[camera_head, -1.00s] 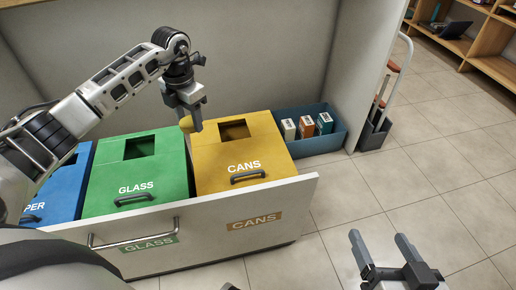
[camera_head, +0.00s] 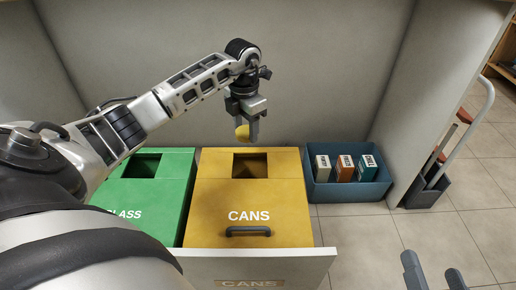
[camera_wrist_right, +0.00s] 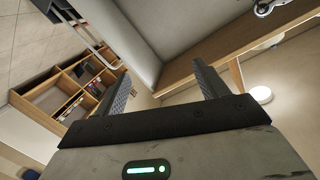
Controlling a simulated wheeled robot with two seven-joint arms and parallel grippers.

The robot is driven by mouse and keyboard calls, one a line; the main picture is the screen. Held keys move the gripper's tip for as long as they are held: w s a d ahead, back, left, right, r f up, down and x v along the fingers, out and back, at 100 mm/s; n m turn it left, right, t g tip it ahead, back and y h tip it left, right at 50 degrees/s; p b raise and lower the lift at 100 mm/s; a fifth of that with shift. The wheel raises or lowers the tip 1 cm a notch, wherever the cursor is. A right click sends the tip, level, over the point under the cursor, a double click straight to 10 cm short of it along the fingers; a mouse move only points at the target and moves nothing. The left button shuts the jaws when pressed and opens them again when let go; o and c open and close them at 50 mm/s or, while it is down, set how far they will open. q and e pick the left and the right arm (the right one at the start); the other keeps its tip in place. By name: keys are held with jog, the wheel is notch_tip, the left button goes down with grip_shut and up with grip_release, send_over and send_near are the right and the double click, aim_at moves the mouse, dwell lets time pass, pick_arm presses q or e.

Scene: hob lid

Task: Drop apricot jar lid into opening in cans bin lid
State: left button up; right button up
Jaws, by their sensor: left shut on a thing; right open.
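My left gripper (camera_head: 250,131) points down and is shut on the apricot jar lid (camera_head: 242,132), a small yellow-orange disc. In the head view it hangs above the back part of the yellow cans bin (camera_head: 212,205), in line with the dark square opening (camera_head: 250,166) in that bin's lid. The jar lid appears higher than the opening and apart from it. My right gripper (camera_head: 432,272) is open and empty at the bottom right of the head view. Its two fingers also show in the right wrist view (camera_wrist_right: 163,85), with nothing between them.
The green glass bin (camera_head: 175,185) stands left of the cans bin. A blue-grey crate (camera_head: 345,192) with three small boxes is on the right. A white drawer front (camera_head: 300,265) runs before the bins. A hand-truck-like frame (camera_head: 465,135) stands beyond the side panel (camera_head: 415,90).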

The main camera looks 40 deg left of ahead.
pick_arm(q)
jog(key=shift+f, duration=0.55)
pick_arm(e)
jog(key=shift+a+r+y, duration=0.1)
jog(key=shift+r+y, duration=0.1)
jog(key=shift+y, duration=0.1)
pick_arm(q)
jog(key=o, duration=1)
jog(key=shift+w+r, duration=0.1)
jog(key=shift+r, duration=0.15)
notch_tip(320, 180, up, 16)
jog(key=p, duration=0.5)
jog(key=shift+f, duration=0.25)
pick_arm(e)
jog(key=shift+s+d+f+n+g+h, duration=0.15)
jog(key=shift+d+f+n+g+h, duration=0.55)
jog(key=shift+h, duration=0.4)
pick_arm(q)
jog(key=shift+d+f, duration=0.1)
pick_arm(e)
jog(key=shift+f, duration=0.15)
